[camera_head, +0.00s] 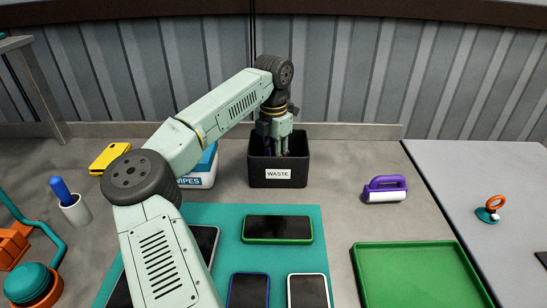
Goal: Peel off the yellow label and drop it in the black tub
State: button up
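The black tub (264,176), marked WASTE, stands at the back of the bench, near the middle of the view. My gripper (281,152) points down into the tub's opening, with its fingertips at or below the rim level. The fingers are small and dark, so I cannot tell whether they are open or shut, or whether they hold anything. I see no yellow label for certain. Several phones lie on a teal mat; a green-edged one (278,229) lies in front of the tub, and no yellow shows on the visible screens.
A wipes box (200,172) stands left of the tub, partly behind my arm. A yellow object (109,157) lies farther left. A purple-handled roller (385,189) and a green tray (415,275) are at right. A white cup (75,209) holds a blue-handled tool.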

notch_tip(320, 180, up, 20)
dwell(1.1)
